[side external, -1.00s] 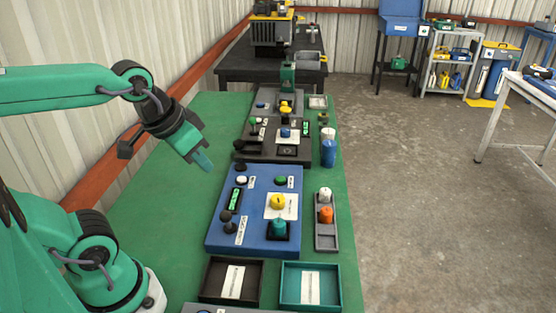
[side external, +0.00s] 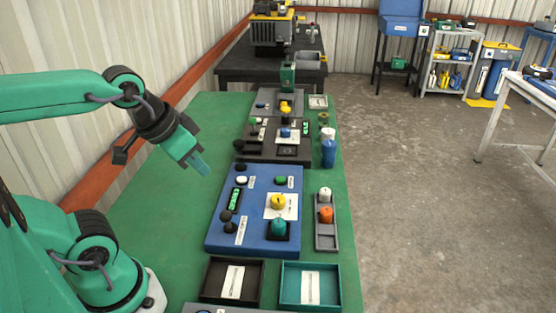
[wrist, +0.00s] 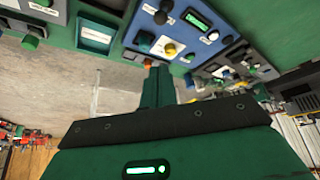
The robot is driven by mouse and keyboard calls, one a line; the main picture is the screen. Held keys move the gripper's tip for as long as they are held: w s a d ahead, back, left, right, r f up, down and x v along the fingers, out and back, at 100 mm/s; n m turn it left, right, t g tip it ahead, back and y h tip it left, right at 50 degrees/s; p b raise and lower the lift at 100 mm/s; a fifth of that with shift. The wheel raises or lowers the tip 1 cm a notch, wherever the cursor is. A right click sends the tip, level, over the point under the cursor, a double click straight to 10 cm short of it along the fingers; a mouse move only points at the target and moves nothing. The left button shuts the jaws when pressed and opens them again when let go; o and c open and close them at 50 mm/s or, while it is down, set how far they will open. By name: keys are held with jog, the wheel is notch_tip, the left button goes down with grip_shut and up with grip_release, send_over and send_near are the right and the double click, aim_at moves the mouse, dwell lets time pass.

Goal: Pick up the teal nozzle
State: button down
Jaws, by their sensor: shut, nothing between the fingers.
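The teal nozzle (side external: 279,225) stands upright in a dark square recess on the blue panel (side external: 225,242), nearer the camera than the yellow nozzle (side external: 278,201). In the wrist view the teal nozzle (wrist: 144,40) shows small near the top, on the blue panel. My gripper (side external: 206,172) hangs above the green table, left of the panel's far end, apart from the nozzle. Its fingers are shut and empty, and they also show in the wrist view (wrist: 158,70).
A grey tray (side external: 327,244) right of the panel holds a white and an orange nozzle (side external: 326,215). A dark tray (side external: 210,283) and a teal tray (side external: 283,301) lie at the near end. A dark panel (side external: 262,155) and blue cylinder (side external: 328,153) stand beyond. The table's left side (side external: 165,220) is clear.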

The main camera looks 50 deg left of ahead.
jog(key=c, duration=1)
grip_release()
jog(key=shift+o, duration=0.2)
jog(key=w+d+f+m+g, duration=0.1)
jog(key=w+f+m, duration=0.2)
jog(key=w+m, duration=0.2)
jog(key=w+d+f+m+g, duration=0.2)
jog(key=w+f+m, duration=0.2)
jog(key=m, duration=0.8)
jog(key=w+d+f+m+g, duration=0.2)
jog(key=w+f+m, duration=0.2)
jog(key=m, duration=0.4)
jog(key=shift+w+d+m, duration=0.25)
jog(key=shift+w+m, duration=0.05)
jog(key=shift+w, duration=0.5)
jog(key=shift+w+d+f+m+g, duration=0.25)
jog(key=shift+f+m, duration=0.2)
jog(key=shift+m, duration=0.25)
jog(key=shift+a, duration=0.1)
